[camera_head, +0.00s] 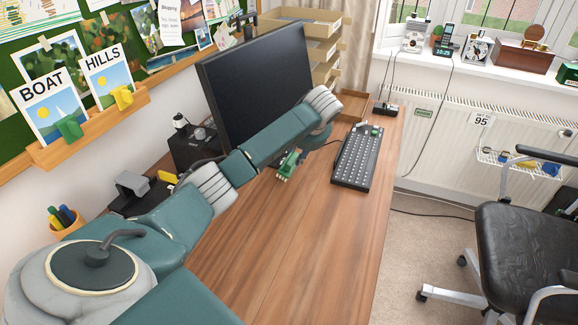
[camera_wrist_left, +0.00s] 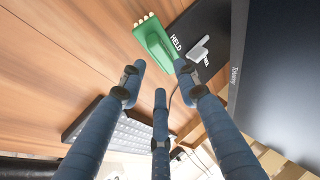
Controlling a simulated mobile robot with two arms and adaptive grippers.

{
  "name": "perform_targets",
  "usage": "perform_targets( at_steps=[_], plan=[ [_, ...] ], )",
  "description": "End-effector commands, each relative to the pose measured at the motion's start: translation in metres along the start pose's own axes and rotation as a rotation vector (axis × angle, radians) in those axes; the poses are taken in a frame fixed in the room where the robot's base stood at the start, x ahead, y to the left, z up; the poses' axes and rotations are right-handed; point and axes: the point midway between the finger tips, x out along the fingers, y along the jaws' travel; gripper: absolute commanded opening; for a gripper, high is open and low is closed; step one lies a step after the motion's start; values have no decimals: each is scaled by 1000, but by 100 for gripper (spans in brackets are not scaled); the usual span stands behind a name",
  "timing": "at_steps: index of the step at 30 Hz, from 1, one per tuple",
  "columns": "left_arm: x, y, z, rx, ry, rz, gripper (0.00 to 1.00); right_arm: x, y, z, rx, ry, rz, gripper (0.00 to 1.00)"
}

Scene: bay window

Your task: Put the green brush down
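The green brush (camera_head: 288,165) is at the desk surface below the monitor, left of the keyboard. In the left wrist view the green brush (camera_wrist_left: 153,40) shows its block and pale bristle tips just beyond my fingertips. My left gripper (camera_head: 302,156) is low over the desk beside the brush, partly hidden by its own wrist. In the left wrist view the three blue fingers of my left gripper (camera_wrist_left: 160,72) are spread, with a gap between their tips. I see no finger closed on the brush. My right gripper is not in view.
The monitor (camera_head: 255,85) stands close behind my left arm. The keyboard (camera_head: 358,158) lies to the right. A black plate (camera_wrist_left: 205,35) lettered "HELD", with a pale lever, is next to the brush. The desk (camera_head: 300,240) is bare towards the front.

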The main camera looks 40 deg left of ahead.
Motion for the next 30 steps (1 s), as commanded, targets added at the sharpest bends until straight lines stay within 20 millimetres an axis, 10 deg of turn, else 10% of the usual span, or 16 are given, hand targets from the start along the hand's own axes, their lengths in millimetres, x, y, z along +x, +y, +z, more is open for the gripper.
perform_targets(
  at_steps=[24,30],
  plan=[
    [62,-1,-1,3,1,1,32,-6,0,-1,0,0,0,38],
    [62,-1,-1,3,1,1,0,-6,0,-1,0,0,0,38]
  ],
)
